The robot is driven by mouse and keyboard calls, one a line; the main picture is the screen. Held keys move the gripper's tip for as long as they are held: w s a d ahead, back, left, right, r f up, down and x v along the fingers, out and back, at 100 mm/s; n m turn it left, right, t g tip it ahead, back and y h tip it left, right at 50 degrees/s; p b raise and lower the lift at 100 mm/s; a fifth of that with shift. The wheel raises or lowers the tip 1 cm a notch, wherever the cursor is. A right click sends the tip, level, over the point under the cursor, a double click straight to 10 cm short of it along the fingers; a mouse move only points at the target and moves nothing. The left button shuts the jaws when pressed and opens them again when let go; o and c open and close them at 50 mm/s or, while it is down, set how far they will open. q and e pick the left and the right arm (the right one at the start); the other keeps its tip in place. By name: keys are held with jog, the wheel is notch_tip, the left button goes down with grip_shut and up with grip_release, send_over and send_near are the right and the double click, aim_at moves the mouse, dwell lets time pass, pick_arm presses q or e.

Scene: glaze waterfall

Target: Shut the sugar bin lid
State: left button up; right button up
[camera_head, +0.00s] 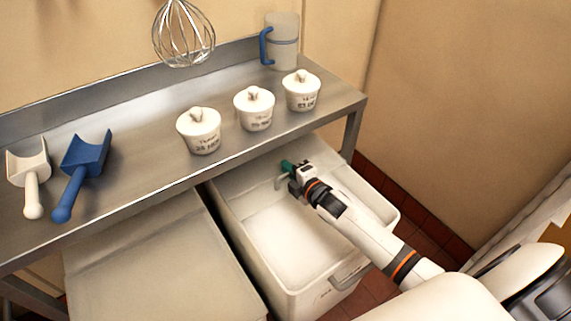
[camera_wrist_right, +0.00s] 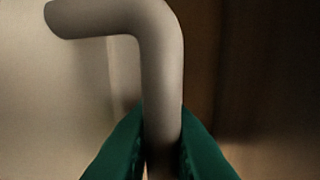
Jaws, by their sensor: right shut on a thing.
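The sugar bin (camera_head: 303,304) is a white, open-topped tub under the steel table, with white contents (camera_head: 282,240) showing inside. Its pale lid (camera_head: 243,183) stands raised at the back of the opening, partly under the table edge. A bent grey handle (camera_head: 281,183) is on the lid. My right gripper (camera_head: 288,166), with green fingers, is shut on this handle at the back of the bin. In the right wrist view the handle (camera_wrist_right: 158,50) runs down between the green fingertips (camera_wrist_right: 162,145). My left gripper is not in the head view.
A second bin with a flat lid (camera_head: 155,270) stands close on the left. Above, the steel table (camera_head: 135,150) carries a white scoop (camera_head: 30,175), a blue scoop (camera_head: 80,170), three lidded pots (camera_head: 255,108) and a jug (camera_head: 283,42). A whisk (camera_head: 183,35) hangs above.

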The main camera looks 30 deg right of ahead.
jog(key=f+p+v, duration=0.2)
jog(key=p+v, duration=0.1)
jog(key=v, duration=0.8)
jog(key=s+f+p+v, duration=0.1)
jog(key=p+v, duration=0.3)
jog(key=v, duration=0.8)
jog(key=shift+f, duration=0.8)
jog(key=o, duration=0.7)
jog(key=shift+c, duration=0.2)
jog(key=b+v, duration=0.1)
jog(key=v, duration=1.1)
jog(key=shift+d, duration=0.1)
